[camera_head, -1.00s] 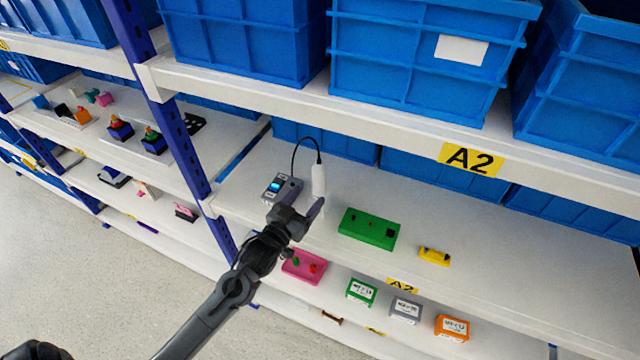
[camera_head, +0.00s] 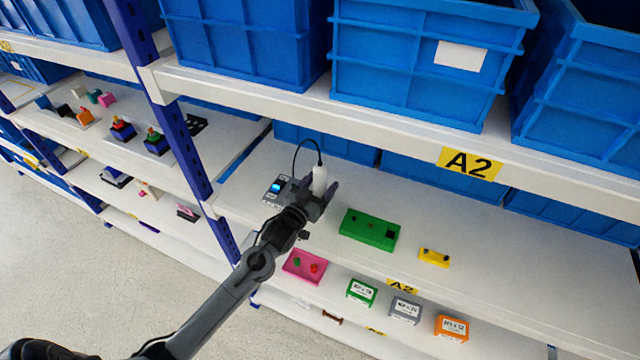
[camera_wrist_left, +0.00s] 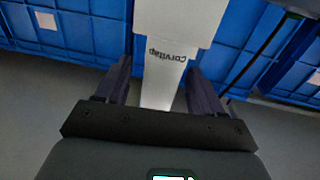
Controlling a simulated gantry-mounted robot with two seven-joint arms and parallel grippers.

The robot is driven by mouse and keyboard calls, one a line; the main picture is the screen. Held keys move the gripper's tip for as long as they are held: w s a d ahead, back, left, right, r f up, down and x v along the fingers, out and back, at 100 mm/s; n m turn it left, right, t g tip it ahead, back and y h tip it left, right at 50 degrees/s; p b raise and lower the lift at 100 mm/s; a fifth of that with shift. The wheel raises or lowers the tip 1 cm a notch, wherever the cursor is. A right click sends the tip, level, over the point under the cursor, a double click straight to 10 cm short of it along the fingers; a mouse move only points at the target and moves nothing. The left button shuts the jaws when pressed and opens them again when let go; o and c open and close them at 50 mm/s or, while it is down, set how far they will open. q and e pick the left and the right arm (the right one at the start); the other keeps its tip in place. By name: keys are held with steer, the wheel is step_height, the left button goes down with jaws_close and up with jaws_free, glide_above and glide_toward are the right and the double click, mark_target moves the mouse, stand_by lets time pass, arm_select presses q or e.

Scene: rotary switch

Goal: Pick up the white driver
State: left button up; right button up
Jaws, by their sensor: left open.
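The white driver (camera_head: 319,180) stands upright on the middle shelf, with a black cable looping from its top to a small grey controller box (camera_head: 277,187) with a lit blue screen. In the wrist view the driver (camera_wrist_left: 168,55) is a white body with "Corvitap" lettering, lying between the two dark fingers. My left gripper (camera_head: 322,197) is open, with its fingers on either side of the driver's body; gaps show beside it in the wrist view (camera_wrist_left: 160,95). The lower part of the driver is hidden by the gripper in the head view. My right gripper is not seen.
A green block (camera_head: 369,230) and a yellow piece (camera_head: 434,257) lie to the right on the same shelf. A pink tray (camera_head: 304,267) is near the front. Labelled boxes stand below. The shelf above, with blue bins (camera_head: 425,60), overhangs the back.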

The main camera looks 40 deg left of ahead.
mark_target(320, 161)
arm_select(q)
steer(key=shift+r, duration=0.1)
jaws_close()
steer(key=shift+r, duration=0.1)
step_height(320, 161, up, 10)
steer(key=shift+f, duration=0.1)
stand_by(0.6)
